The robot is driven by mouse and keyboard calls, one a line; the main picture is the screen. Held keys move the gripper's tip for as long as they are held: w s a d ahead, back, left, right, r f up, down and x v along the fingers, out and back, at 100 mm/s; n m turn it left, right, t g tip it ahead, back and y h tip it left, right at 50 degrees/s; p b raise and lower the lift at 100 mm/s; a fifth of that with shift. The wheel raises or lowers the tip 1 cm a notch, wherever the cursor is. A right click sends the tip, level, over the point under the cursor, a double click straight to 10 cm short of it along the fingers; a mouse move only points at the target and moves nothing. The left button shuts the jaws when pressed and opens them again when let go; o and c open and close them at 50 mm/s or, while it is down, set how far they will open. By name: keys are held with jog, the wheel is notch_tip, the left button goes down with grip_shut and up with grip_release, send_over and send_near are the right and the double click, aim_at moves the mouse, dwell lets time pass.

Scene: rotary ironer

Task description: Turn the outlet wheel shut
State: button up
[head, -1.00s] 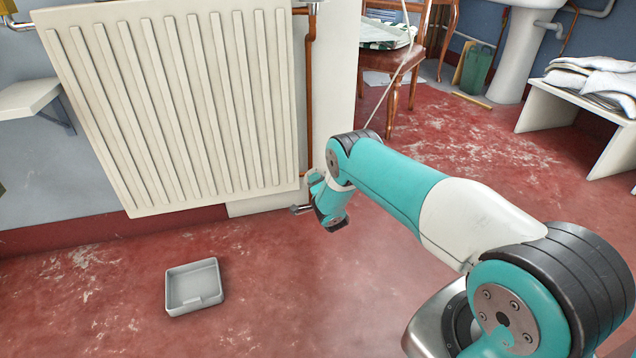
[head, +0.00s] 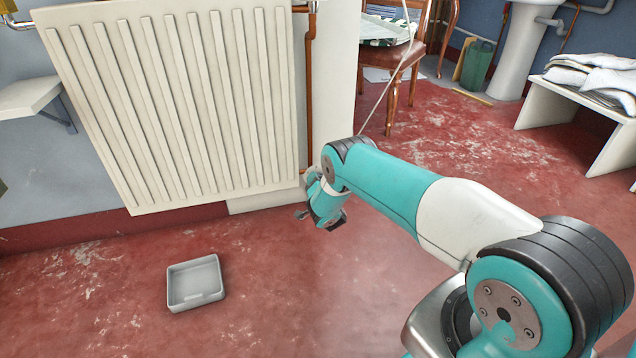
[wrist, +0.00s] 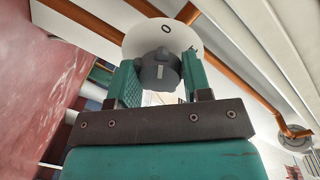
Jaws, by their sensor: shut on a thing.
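In the head view my gripper (head: 324,207) is low beside the radiator's bottom right corner; the wheel is hidden there behind my arm.
The cream radiator (head: 170,105) fills the left wall, with a copper pipe (head: 309,100) at its right. A grey tray (head: 195,283) lies on the red floor below.

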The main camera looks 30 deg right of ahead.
jog(key=o, duration=0.9)
jog(key=shift+o, duration=0.2)
jog(key=shift+s, duration=0.1)
jog(key=p+v, duration=1.4)
jog(key=v, duration=0.3)
jog(key=shift+s, duration=0.15)
jog(key=shift+f, duration=0.15)
